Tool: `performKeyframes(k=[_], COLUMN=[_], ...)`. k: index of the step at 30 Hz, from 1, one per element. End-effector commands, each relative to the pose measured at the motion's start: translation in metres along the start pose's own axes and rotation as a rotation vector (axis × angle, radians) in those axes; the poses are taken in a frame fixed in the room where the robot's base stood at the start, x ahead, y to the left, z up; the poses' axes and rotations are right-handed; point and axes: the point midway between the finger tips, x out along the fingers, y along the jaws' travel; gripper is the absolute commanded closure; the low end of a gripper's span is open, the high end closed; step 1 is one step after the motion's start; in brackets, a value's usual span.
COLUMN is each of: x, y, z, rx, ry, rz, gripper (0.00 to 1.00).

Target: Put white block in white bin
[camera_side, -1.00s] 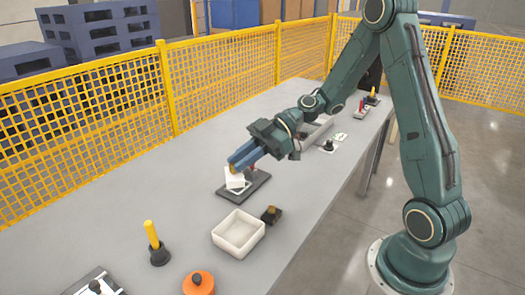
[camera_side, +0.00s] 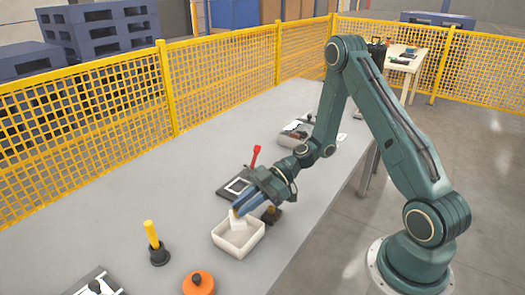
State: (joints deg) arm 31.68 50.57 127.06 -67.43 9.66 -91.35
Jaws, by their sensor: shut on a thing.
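The white block (camera_side: 237,222) is at the tips of my gripper (camera_side: 238,209), over the white bin (camera_side: 241,250). My gripper's blue fingers are shut on the block's small tan top part. The block's lower part appears within the bin's opening, near its back wall. I cannot tell whether it touches the bin floor. The bin is an open square tray on the grey table.
Behind the bin is a dark plate (camera_side: 227,190) with a white square outline and a red lever (camera_side: 255,157). A dark block (camera_side: 272,215) stands close to the bin's right. An orange round piece (camera_side: 198,284) and a yellow-handled tool (camera_side: 152,236) stand in front and left.

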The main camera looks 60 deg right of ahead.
Motion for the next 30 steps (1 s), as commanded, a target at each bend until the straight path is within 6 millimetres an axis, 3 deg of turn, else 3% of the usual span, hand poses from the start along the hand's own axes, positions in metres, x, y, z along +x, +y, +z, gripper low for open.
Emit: performKeyframes(k=[6,17,30], x=[0.007,0.010,0.023], y=[0.001,0.001,0.000], z=[0.018,0.024,0.054], rx=[0.000,-0.001,-0.001], ry=[0.001,0.001,0.001], rz=[0.001,0.001,0.001], gripper=[1.00,1.00,1.00])
